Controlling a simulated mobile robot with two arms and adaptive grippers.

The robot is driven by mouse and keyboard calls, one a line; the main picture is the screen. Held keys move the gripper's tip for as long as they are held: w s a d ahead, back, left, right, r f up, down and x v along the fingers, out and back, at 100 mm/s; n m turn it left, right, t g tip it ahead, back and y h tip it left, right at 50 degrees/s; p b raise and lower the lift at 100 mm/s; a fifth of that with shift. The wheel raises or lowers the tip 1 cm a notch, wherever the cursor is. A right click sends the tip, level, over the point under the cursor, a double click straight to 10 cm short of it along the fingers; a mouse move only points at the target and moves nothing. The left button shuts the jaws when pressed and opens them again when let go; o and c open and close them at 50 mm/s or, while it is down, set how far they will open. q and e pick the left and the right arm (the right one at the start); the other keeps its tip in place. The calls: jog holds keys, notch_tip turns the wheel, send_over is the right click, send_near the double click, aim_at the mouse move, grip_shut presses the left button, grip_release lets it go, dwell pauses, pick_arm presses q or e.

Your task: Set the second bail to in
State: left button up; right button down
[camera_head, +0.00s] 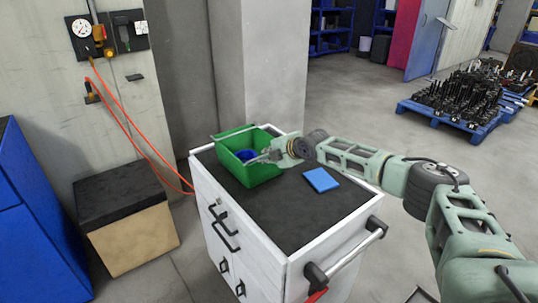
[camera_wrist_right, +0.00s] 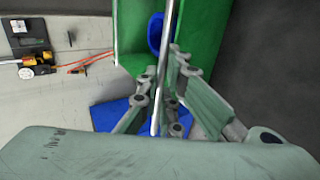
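A green bin (camera_head: 228,143) stands on the dark top of a white cart, with a blue thing (camera_head: 246,155) inside it. My right gripper (camera_head: 262,157) reaches in from the right, at the bin's near right side. In the right wrist view its finger links (camera_wrist_right: 165,85) point toward the bin (camera_wrist_right: 203,30) and the blue thing (camera_wrist_right: 155,35). A thin shiny metal rod (camera_wrist_right: 167,60) runs across the fingers there; whether they grip it is unclear. I cannot make out which part is the second bail. My left gripper is not in view.
A flat blue block (camera_head: 321,180) lies on the cart top (camera_head: 300,215) right of the bin. The cart's push bar (camera_head: 345,258) is at its near right. A dark-topped box (camera_head: 125,205) stands left. A blue pallet (camera_head: 440,118) with dark metal parts is far right.

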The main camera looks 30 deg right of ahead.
dwell(0.3)
jog(key=c, duration=1.9)
grip_release()
jog(key=v, duration=1.2)
jog(key=shift+f, duration=0.1)
